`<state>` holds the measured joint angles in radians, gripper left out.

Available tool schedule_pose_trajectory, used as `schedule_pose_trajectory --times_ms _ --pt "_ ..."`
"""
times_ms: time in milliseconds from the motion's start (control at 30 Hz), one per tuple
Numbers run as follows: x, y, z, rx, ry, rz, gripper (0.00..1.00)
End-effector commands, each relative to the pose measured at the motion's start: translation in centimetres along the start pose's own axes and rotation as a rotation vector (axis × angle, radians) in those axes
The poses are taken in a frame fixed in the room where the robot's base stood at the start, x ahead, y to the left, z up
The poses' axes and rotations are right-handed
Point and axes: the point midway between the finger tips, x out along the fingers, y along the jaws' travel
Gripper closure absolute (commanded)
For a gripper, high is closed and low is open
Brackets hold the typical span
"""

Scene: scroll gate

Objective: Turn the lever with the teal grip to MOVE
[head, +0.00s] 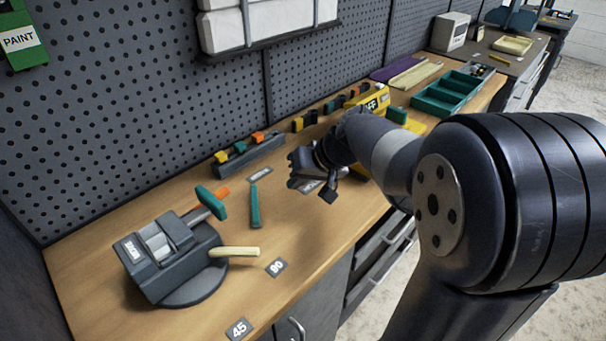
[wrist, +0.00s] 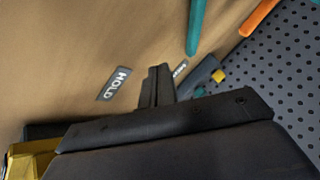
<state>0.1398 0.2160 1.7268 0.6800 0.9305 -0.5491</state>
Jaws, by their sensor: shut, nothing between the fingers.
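A grey device (head: 165,255) with ribbed rollers stands on a round base at the left of the bench. A teal grip (head: 212,203) sticks out from its upper right side, and a cream handle (head: 234,252) points right lower down. A separate slim teal bar (head: 255,206) is on the bench to the right; a teal bar also shows in the wrist view (wrist: 195,25). A label reading HOLD (wrist: 115,83) and a second, partly hidden label (wrist: 180,68) are on the bench. My gripper (wrist: 158,85) is shut and empty, right of the teal pieces, touching neither.
Labels 80 (head: 276,268) and 45 (head: 238,329) are near the front edge. A rack with coloured tools (head: 248,156) stands along the pegboard (head: 120,120). A yellow block (head: 375,100) and a green tray (head: 450,97) are further right.

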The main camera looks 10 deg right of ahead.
Motion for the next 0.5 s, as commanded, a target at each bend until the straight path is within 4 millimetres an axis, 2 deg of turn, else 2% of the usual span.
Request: schedule_pose_trajectory --times_ms 33,233,300,500 --pt "1.3 0.0 0.1 0.000 -0.006 -0.002 1.00" --pt "5.5 -0.1 0.2 0.000 -0.006 0.000 1.00" --pt "5.5 -1.4 0.0 -0.004 -0.003 -0.001 1.00" --pt "6.5 -3.1 0.0 -0.002 -0.002 0.000 1.00"
